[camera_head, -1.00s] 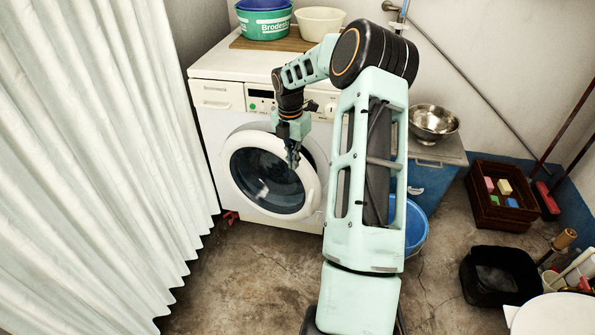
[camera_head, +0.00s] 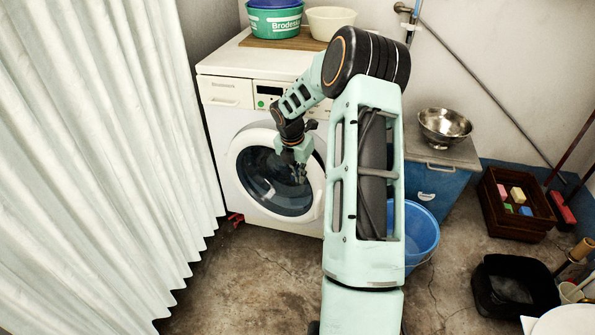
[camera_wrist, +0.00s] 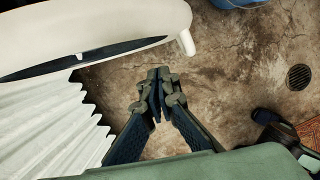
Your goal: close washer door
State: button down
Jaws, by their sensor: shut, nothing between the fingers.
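The white washer (camera_head: 222,120) stands against the back wall. Its round door (camera_head: 235,165), a white ring with dark glass, is at the front, and a white rim shows behind its upper edge. It looks slightly ajar, but the size of any gap cannot be told. My gripper (camera_head: 303,180) is in front of the right part of the glass, pointing down. In the wrist view my gripper (camera_wrist: 155,95) is shut and empty, and the door (camera_wrist: 120,35) lies beyond it to the upper left, apart from the fingers. A white tab (camera_wrist: 187,43) sticks out at the door's right end.
A pale curtain (camera_head: 100,150) hangs close on the left. A blue bucket (camera_head: 420,235) and a blue cabinet (camera_head: 435,190) stand right of the washer. A black basket (camera_head: 515,285) is at lower right. The floor (camera_head: 240,275) before the washer is clear.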

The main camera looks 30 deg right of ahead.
aim_at(312, 157)
jog(key=d, duration=0.1)
jog(key=w+d, duration=0.2)
jog(key=shift+r+b, duration=0.25)
jog(key=shift+b, duration=0.1)
jog(key=shift+d, duration=0.1)
jog(key=d+p, duration=0.1)
jog(key=w+d+p, duration=0.1)
jog(key=d+n+p, duration=0.1)
jog(key=shift+w+r+p, duration=0.25)
jog(key=shift+w+p, duration=0.05)
jog(key=shift+w, duration=0.05)
jog(key=shift+w+d+f+n+p, duration=0.15)
jog(key=shift+d+p, duration=0.05)
jog(key=shift+d, duration=0.2)
jog(key=shift+w+d+f+n+p, duration=0.1)
jog(key=shift+w+d+n+p, duration=0.05)
jog(key=shift+d, duration=0.2)
jog(key=shift+a, duration=0.1)
